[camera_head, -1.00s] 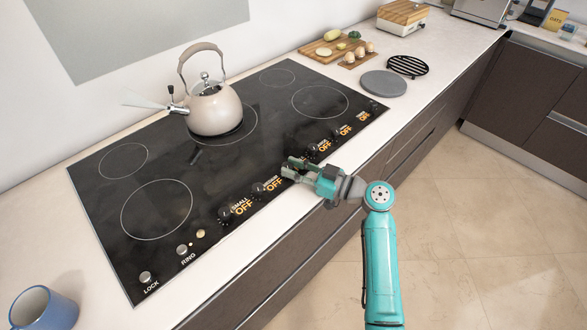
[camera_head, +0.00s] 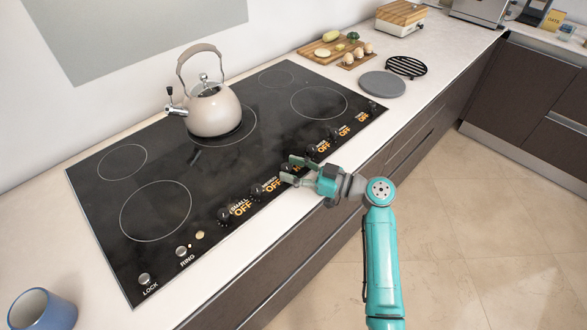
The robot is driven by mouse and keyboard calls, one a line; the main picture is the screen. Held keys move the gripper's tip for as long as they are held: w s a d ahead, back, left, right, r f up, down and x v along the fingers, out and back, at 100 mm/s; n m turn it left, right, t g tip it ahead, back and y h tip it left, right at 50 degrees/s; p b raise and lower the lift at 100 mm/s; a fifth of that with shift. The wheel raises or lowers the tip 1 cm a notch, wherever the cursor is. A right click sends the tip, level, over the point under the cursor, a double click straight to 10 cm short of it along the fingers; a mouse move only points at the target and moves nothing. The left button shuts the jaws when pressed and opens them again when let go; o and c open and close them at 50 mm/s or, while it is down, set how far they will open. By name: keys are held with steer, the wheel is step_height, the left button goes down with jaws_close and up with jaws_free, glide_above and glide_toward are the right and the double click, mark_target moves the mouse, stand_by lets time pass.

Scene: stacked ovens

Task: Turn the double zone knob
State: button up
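The black glass cooktop (camera_head: 140,240) has a row of dark knobs with orange labels along its front edge. My gripper (camera_head: 289,169) is at the middle of this row, with its two fingers apart. A dark knob (camera_head: 286,169) shows between or just beyond the fingertips; I cannot tell whether they touch it. Part of an orange label (camera_head: 297,168) shows between the fingers, mostly hidden. To the left, a knob (camera_head: 225,214) reads SMALL OFF, and another knob (camera_head: 257,191) also reads OFF. I cannot read which knob is the double zone one.
A beige kettle (camera_head: 215,110) stands on a rear burner ring. A blue mug (camera_head: 43,310) is at the counter's lower left. A grey round plate (camera_head: 382,84), a black trivet (camera_head: 407,66) and a cutting board with food (camera_head: 332,51) are at the back right.

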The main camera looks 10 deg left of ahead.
steer(key=v, duration=1.2)
stand_by(0.4)
